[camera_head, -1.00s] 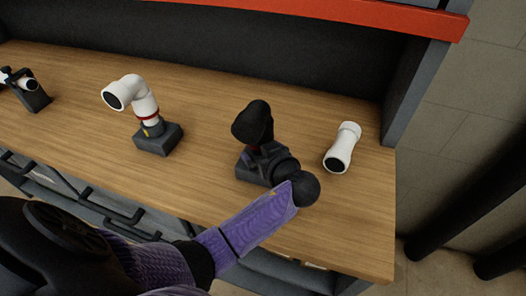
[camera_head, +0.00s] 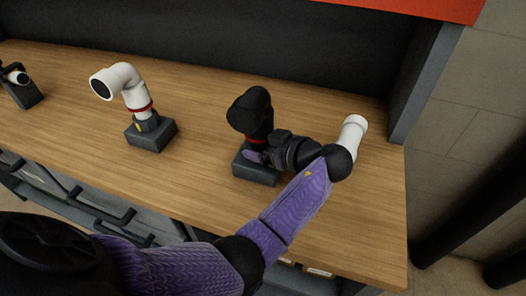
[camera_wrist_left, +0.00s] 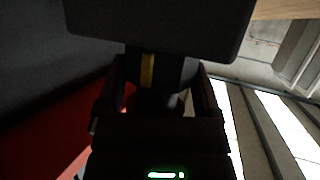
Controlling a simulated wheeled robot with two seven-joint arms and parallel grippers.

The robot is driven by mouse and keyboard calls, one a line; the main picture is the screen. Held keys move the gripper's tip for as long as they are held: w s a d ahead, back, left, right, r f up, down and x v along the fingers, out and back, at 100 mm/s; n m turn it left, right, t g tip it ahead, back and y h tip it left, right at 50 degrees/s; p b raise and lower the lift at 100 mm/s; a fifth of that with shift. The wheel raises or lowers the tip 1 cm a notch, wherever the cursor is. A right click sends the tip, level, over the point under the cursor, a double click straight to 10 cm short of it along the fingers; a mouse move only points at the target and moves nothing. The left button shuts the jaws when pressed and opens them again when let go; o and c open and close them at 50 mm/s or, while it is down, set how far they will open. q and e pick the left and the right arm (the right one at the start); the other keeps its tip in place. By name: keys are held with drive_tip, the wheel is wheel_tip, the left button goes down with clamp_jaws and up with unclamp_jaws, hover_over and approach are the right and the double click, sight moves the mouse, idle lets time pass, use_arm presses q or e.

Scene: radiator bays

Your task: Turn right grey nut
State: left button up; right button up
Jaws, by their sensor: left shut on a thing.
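The right fitting is a black elbow pipe (camera_head: 250,110) with a red ring (camera_head: 264,136), standing upright on a dark block (camera_head: 255,172). My left gripper (camera_head: 258,154) reaches in from the right side, low beneath the red ring. In the left wrist view the right grey nut (camera_wrist_left: 165,74) is dark with a yellow stripe. It sits between the two fingers of my left gripper (camera_wrist_left: 162,82), which is shut on it, with the dark block (camera_wrist_left: 160,28) above it in the picture. In the head view the gripper hides most of this nut. My right gripper is out of view.
A white elbow pipe (camera_head: 121,80) with a red ring and its own grey nut (camera_head: 148,123) stands on another block to the left. A loose white pipe (camera_head: 353,130) lies at the right, partly behind my left wrist. The wooden bench (camera_head: 200,180) is clear between the fittings.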

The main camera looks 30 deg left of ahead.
use_arm(q)
drive_tip(key=o, duration=1)
drive_tip(key=v, duration=1)
drive_tip(key=shift+p, duration=0.35)
